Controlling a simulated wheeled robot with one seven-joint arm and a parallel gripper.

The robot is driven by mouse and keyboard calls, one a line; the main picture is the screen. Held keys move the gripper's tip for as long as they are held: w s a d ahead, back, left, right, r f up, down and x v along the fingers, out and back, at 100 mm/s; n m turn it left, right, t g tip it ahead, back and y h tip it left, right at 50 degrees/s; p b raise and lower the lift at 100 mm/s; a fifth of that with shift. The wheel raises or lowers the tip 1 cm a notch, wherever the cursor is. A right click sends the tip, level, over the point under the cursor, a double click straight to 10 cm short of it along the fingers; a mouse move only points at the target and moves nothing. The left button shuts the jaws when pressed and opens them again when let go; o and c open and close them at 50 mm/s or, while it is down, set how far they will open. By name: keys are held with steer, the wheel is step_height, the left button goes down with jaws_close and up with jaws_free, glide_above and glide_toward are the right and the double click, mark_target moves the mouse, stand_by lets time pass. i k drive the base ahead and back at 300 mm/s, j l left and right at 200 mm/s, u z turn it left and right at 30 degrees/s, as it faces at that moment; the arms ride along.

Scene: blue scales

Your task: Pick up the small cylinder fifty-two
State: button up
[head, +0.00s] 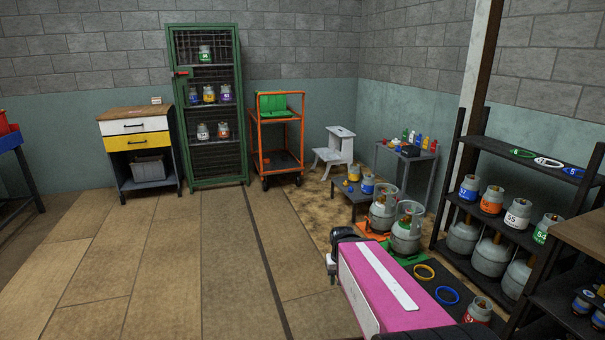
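I cannot read the number fifty-two on any cylinder. Small grey cylinders with coloured bands stand on the black rack at right: a blue-banded one (469,188), an orange one (491,201), a white one that seems to read 55 (517,213) and a green one that seems to read 54 (546,229). A red-banded cylinder (478,310) stands low at the bottom, partly cut off. A blue-banded cylinder (367,186) and a yellow-banded one (354,173) stand on a low dark table. Several more stand in the green cage, including a green-banded one (205,53).
Large grey cylinders (407,228) stand on coloured bases on the floor. Yellow (425,272) and blue (447,295) rings lie on a dark surface. An orange cart (277,162), a drawer cabinet (140,150) and a grey step stool (335,152) line the back. The left-centre floor is clear.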

mark_target(368, 183)
steer(key=i, duration=3.65)
steer(key=i+z, duration=0.4)
steer(key=z, duration=0.15)
